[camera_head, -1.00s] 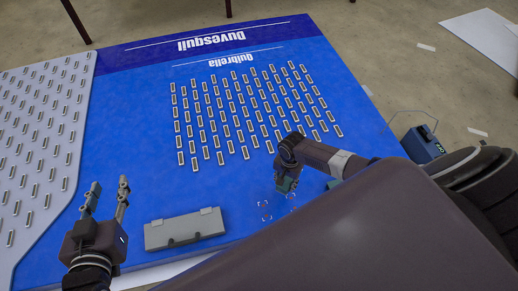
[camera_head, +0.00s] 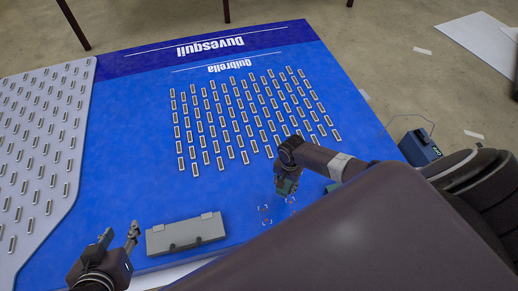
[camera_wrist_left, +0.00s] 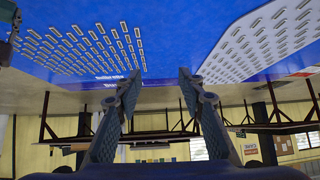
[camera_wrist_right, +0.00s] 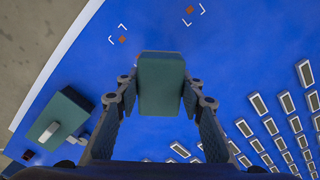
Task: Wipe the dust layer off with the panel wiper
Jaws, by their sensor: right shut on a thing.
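My right gripper (camera_head: 287,187) is shut on a dark teal block, which looks like the panel wiper (camera_wrist_right: 161,83), above the blue panel (camera_head: 130,120). The block sits between the fingers in the right wrist view. My left gripper (camera_head: 118,235) is open and empty near the panel's front left, left of a grey box; both spread fingers show in the left wrist view (camera_wrist_left: 158,88). I cannot make out a distinct dust layer on the panel. The right forearm hides the panel's front right part.
Rows of small light modules (camera_head: 254,110) cover the panel's middle. A grey flat box (camera_head: 186,233) lies at the front. A pale grey board with modules (camera_head: 38,140) lies left. A teal item (camera_wrist_right: 62,118) and orange marks (camera_wrist_right: 189,10) are near my right gripper. A blue case (camera_head: 420,148) stands right.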

